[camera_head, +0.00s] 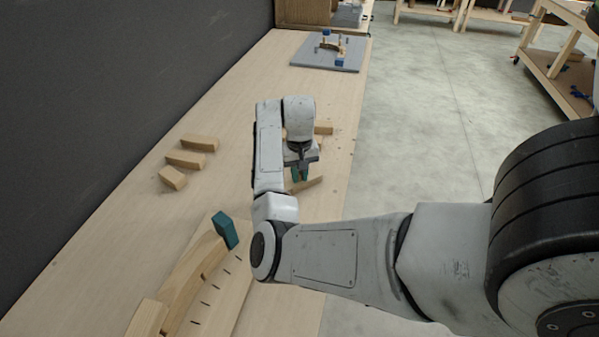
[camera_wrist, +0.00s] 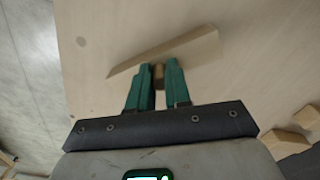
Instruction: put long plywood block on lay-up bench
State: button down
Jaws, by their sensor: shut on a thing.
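In the head view my gripper (camera_head: 300,175) points down, low over the pale wooden bench (camera_head: 225,107). Its teal fingertips (camera_wrist: 158,73) are shut on a small brown wooden piece (camera_wrist: 158,76), mostly hidden between them. A long pale block (camera_wrist: 190,50) runs crosswise just beyond the fingertips in the wrist view. Its ends show below the gripper in the head view (camera_head: 312,183). I cannot tell whether the gripped piece is part of this block, or whether the block touches the bench. I cannot tell which surface is the lay-up bench.
Several short blocks (camera_head: 185,160) lie left of the gripper. Another block (camera_head: 324,128) lies partly behind my arm. A curved wooden form (camera_head: 195,275) with a teal block (camera_head: 225,230) is in front. A grey board (camera_head: 325,60) is at the far end. A dark wall (camera_head: 120,80) borders the left.

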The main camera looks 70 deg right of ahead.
aim_at(300, 174)
jog(key=shift+f, duration=0.1)
jog(key=c, duration=1.1)
grip_release()
jog(key=shift+o, duration=0.2)
notch_tip(300, 174, up, 12)
jog(key=shift+s, duration=0.1)
